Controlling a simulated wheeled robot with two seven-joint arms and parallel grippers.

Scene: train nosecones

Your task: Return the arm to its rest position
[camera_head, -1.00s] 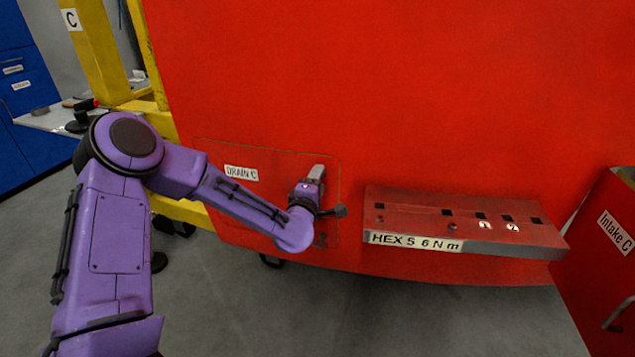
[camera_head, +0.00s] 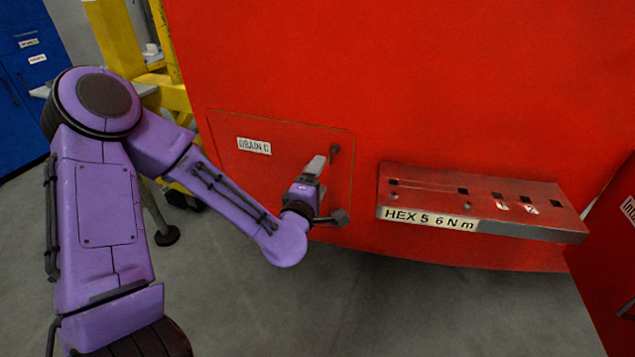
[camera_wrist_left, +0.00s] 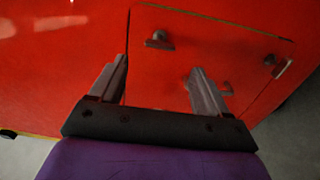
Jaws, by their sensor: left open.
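My left arm is purple and comes in from the left in the head view. Its gripper (camera_head: 322,180) is in front of the red panel marked DRAIN C (camera_head: 285,175), near the panel's lower right part. In the left wrist view the gripper (camera_wrist_left: 155,90) has its two grey fingers wide apart with nothing between them. The panel (camera_wrist_left: 165,75) lies beyond the fingers, apart from them as far as I can tell. A small dark latch (camera_head: 334,153) shows on the panel just above the gripper. My right gripper is in neither view.
A red shelf labelled HEX 5 6 N m (camera_head: 480,200), with square holes, juts out right of the gripper. A red Intake cabinet (camera_head: 610,255) stands at far right. A yellow frame (camera_head: 115,40) and blue cabinet (camera_head: 30,75) are behind the arm at left. Grey floor below is open.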

